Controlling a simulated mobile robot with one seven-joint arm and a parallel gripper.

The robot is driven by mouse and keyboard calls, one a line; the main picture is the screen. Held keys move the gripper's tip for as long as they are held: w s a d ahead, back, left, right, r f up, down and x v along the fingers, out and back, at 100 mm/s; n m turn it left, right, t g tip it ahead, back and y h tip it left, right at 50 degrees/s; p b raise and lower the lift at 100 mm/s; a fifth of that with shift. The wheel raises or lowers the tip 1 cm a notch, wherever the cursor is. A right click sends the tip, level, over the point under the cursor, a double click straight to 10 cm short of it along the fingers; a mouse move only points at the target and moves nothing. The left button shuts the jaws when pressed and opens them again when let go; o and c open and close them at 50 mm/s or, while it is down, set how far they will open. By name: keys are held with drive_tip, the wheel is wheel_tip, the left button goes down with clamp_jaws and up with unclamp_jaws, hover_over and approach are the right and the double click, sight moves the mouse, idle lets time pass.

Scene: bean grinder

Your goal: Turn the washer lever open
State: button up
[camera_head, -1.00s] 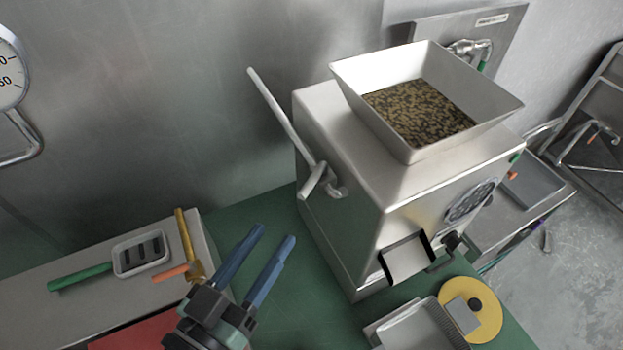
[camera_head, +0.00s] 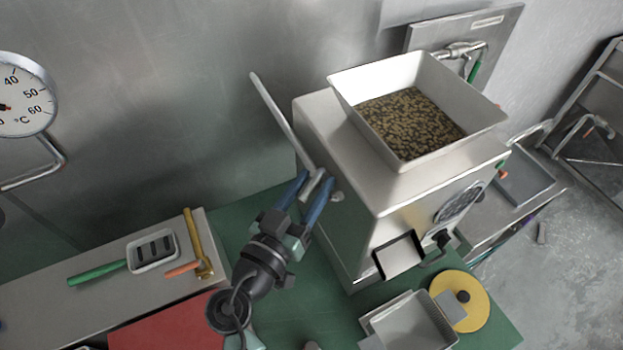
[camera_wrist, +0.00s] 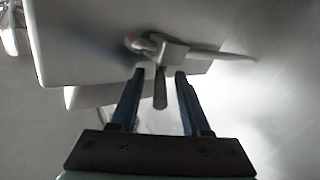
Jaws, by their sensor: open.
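A pale metal lever (camera_head: 280,115) is mounted on the left side of the steel bean grinder (camera_head: 345,225). Its long arm slants up and left, and a short peg (camera_head: 312,187) sticks out at its lower end. My gripper (camera_head: 316,180) is at this lower end, open, with blue fingers. In the wrist view, the open fingers (camera_wrist: 160,75) lie on either side of the lever's peg (camera_wrist: 160,92), with small gaps visible at both sides. The lever's arm (camera_wrist: 225,55) runs off to the right there. No lever marked as a washer lever can be made out.
A hopper (camera_head: 400,150) of beans tops the grinder. A metal tray (camera_head: 410,325) and yellow disc (camera_head: 475,310) lie in front. A tap (camera_head: 458,50) is at the back right. Tools, including a gold-coloured one (camera_head: 194,235), lie on the left ledge. Green tabletop (camera_head: 240,210) is clear behind my gripper.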

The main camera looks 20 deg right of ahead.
clamp_jaws()
idle(1.4)
